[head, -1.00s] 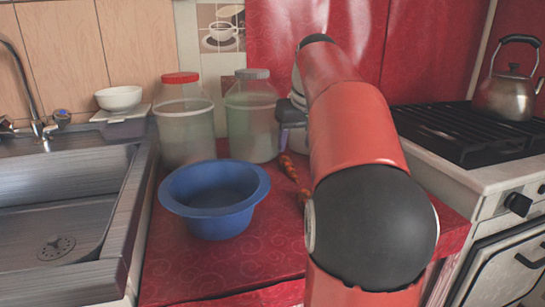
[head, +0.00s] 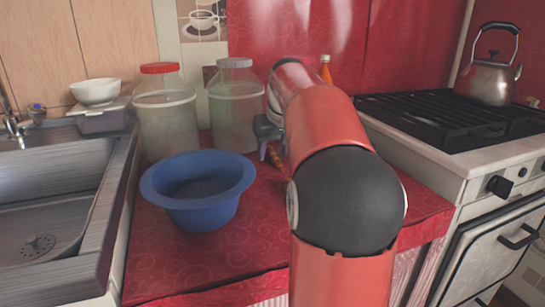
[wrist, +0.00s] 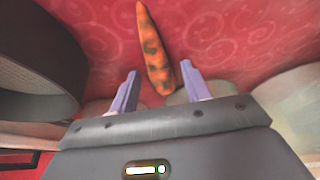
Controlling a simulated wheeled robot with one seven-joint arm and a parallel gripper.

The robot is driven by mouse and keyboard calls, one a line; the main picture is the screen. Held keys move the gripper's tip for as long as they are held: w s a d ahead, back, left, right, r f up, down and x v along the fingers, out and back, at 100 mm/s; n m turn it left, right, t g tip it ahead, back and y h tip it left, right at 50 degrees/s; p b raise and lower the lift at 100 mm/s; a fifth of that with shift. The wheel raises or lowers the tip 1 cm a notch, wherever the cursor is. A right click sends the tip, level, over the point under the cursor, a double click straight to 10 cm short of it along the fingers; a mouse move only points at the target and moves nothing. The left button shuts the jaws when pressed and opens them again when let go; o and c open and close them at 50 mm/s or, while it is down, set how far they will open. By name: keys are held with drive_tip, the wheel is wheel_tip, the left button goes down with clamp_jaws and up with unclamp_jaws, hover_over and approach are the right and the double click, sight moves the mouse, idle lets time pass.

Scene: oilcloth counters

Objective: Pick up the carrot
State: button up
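The carrot (wrist: 153,45), orange with dark green-brown patches, lies on the red patterned oilcloth in the wrist view. Its thicker end reaches down between my fingertips, and its tip points up and slightly left. My gripper (wrist: 160,82) is open, with one purple-grey finger on each side of the carrot and a gap to each. I cannot tell how high the fingers are above the cloth. In the head view, my gripper (head: 266,142) is partly hidden by my arm, and a small part of the carrot (head: 274,156) shows beside it.
A blue bowl (head: 153,191) stands left of my arm on the red counter (head: 190,262). Two lidded jars (head: 166,115) (head: 236,112) stand behind it. An orange bottle (head: 326,69) is behind my arm. The sink is left; the stove (head: 450,120) with kettle (head: 490,78) is right.

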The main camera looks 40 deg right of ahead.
sight(274, 153)
drive_tip(key=c, duration=0.9)
drive_tip(key=shift+r, duration=0.1)
drive_tip(key=shift+r+p, duration=2.3)
drive_tip(key=shift+r, duration=7.55)
